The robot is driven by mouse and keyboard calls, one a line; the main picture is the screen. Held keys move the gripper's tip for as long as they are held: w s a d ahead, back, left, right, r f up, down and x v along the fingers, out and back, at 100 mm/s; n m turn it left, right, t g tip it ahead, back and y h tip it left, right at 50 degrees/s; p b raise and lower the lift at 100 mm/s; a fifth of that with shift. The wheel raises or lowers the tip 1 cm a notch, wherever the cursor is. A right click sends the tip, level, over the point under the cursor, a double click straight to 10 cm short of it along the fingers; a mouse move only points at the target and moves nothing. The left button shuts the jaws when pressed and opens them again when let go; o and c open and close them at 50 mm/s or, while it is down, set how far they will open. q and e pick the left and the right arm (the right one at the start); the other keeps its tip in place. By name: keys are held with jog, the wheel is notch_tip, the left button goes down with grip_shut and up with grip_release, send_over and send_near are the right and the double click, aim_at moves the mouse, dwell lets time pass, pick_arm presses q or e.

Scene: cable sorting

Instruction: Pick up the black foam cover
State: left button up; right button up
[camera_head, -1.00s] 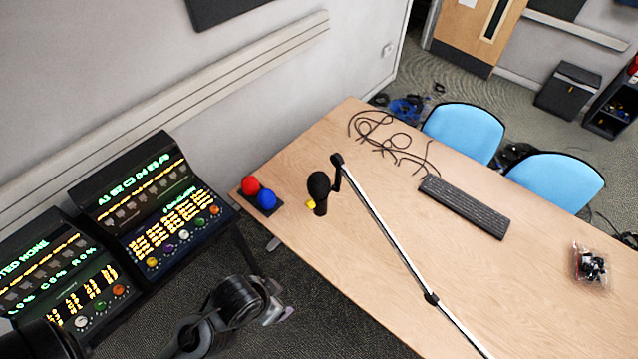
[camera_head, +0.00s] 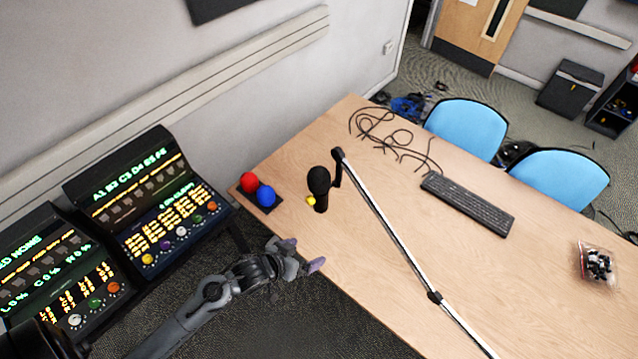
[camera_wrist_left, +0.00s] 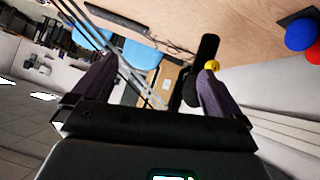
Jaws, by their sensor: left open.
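The black foam cover (camera_head: 319,180) sits on top of the upright black microphone on the boom arm, near the left end of the table. In the left wrist view the microphone is a dark upright shape (camera_wrist_left: 207,52) beside the right-hand finger, partly hidden by it. My left gripper (camera_head: 302,253) is open and empty at the table's near edge, below and left of the cover and apart from it. It also shows in the left wrist view (camera_wrist_left: 150,85) with its two fingers spread. My right gripper is not in view.
A red ball (camera_head: 249,182) and a blue ball (camera_head: 265,195) sit on a dark base left of the microphone. A white boom arm (camera_head: 395,233) crosses the table. Black cables (camera_head: 385,135), a keyboard (camera_head: 468,204) and a clear bag (camera_head: 597,264) lie farther right. Lit consoles (camera_head: 150,210) stand left.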

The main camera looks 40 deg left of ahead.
pick_arm(q)
jog(key=w+a+f+t+b, duration=0.1)
jog(key=w+a+f+b, duration=0.15)
jog(key=w+a, duration=0.3)
jog(key=t+b, duration=0.2)
jog(key=b, duration=0.1)
send_near(311, 179)
notch_tip(311, 179, down, 3)
jog(key=w, duration=0.2)
jog(key=shift+m+y, duration=0.3)
jog(key=shift+m, duration=0.1)
jog(key=w, duration=0.2)
jog(key=w+d, duration=0.1)
jog(key=w, duration=0.1)
jog(key=shift+w+d, duration=0.15)
jog(key=shift+w, duration=0.1)
jog(key=shift+x, duration=0.75)
jog(key=shift+w+d+f, duration=0.1)
jog(key=shift+w+f, duration=0.15)
jog(key=shift+w, duration=0.2)
jog(key=x, duration=0.3)
jog(key=shift+r+p, duration=0.15)
jog(key=shift+p, duration=0.15)
jog(key=shift+w+f, duration=0.3)
jog(key=shift+w, duration=0.25)
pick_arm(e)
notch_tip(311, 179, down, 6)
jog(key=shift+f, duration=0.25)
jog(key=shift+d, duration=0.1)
